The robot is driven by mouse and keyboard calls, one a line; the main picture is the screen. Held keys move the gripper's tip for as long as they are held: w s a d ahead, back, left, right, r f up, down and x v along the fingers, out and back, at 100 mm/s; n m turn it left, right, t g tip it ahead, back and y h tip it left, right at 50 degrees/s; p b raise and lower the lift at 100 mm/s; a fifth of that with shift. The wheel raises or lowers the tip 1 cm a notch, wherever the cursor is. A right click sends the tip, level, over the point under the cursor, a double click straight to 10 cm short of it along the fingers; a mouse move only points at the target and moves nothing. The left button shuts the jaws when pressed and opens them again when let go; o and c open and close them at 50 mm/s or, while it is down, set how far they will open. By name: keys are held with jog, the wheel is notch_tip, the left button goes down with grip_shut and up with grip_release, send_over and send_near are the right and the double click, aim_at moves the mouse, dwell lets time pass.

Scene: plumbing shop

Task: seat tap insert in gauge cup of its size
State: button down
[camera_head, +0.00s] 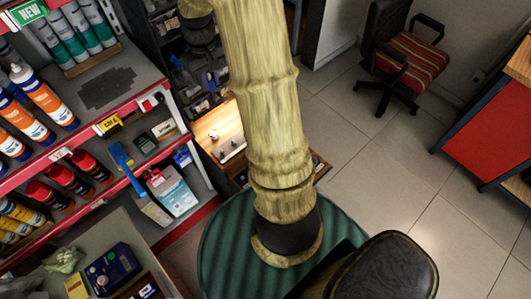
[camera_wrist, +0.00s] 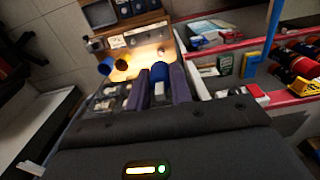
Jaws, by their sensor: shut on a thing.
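In the wrist view my gripper (camera_wrist: 159,80) is shut on a small part with a blue upper portion and a pale lower portion, apparently the tap insert (camera_wrist: 159,89); the fingers cover its sides. Beyond the fingertips is a brightly lit wooden board (camera_wrist: 148,60). A blue cup-like piece (camera_wrist: 104,67) and a dark one with a brassy rim (camera_wrist: 122,62) are at its left. I cannot tell their sizes or which is a gauge cup. In the head view the lit board (camera_head: 222,125) shows left of my arm, which hides the gripper and insert.
Shelves (camera_head: 118,125) with cartridges, cans and boxes stand close on the left in the head view. The tiled floor (camera_head: 390,185) between is clear.

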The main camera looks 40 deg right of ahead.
jog(key=a+f, duration=0.5)
jog(key=f, duration=0.7)
jog(key=a+f, duration=0.6)
jog(key=f, duration=0.6)
jog(key=shift+s+f, duration=0.3)
jog(key=shift+f, duration=0.05)
jog(key=shift+a, duration=0.2)
